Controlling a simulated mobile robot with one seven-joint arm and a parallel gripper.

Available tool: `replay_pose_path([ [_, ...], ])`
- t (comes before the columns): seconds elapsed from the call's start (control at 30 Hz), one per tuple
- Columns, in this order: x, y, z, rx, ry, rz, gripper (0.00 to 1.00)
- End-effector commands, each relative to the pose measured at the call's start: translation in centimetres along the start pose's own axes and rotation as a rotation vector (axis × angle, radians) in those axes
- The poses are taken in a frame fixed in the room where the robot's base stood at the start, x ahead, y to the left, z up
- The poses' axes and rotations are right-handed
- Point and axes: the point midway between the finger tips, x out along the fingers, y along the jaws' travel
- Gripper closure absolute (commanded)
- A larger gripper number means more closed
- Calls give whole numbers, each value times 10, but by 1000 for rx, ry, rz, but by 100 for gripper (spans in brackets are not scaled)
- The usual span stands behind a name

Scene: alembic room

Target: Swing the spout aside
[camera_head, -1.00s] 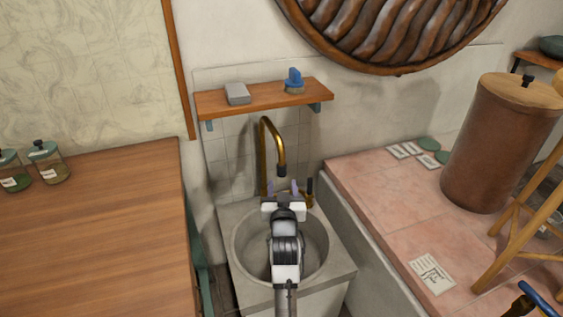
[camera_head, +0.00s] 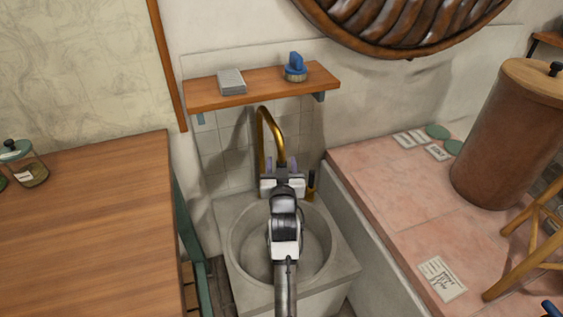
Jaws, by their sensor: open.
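The brass gooseneck spout (camera_head: 274,128) rises behind the round stone sink (camera_head: 240,245) against the tiled wall, its curved end pointing forward and to the right. A small upright handle with a dark top (camera_head: 311,182) stands just right of its base. My gripper (camera_head: 283,164) reaches over the basin from the front, with its fingers up around the height of the spout's lower end. The fingers are apart. The spout's tip is partly hidden by my gripper, so I cannot tell whether a finger touches it.
A wooden shelf (camera_head: 210,96) above holds a grey block (camera_head: 231,82) and a blue-handled brush (camera_head: 295,68). A wooden counter (camera_head: 90,225) is on the left. A pink tiled counter (camera_head: 390,200) on the right carries a brown canister (camera_head: 505,140) and a wooden stool (camera_head: 532,235).

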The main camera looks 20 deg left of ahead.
Motion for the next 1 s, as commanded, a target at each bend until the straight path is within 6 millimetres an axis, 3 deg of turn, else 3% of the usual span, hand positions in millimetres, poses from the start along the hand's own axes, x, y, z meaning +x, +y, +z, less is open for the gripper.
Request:
replay_pose_path([
  [0.13, 0, 0, 0, 0, 0, 0, 54],
  [0.5, 0, 0, 0, 0, 0, 0, 100],
  [1.0, -1, -3, 1, -2, 2, 45, 100],
])
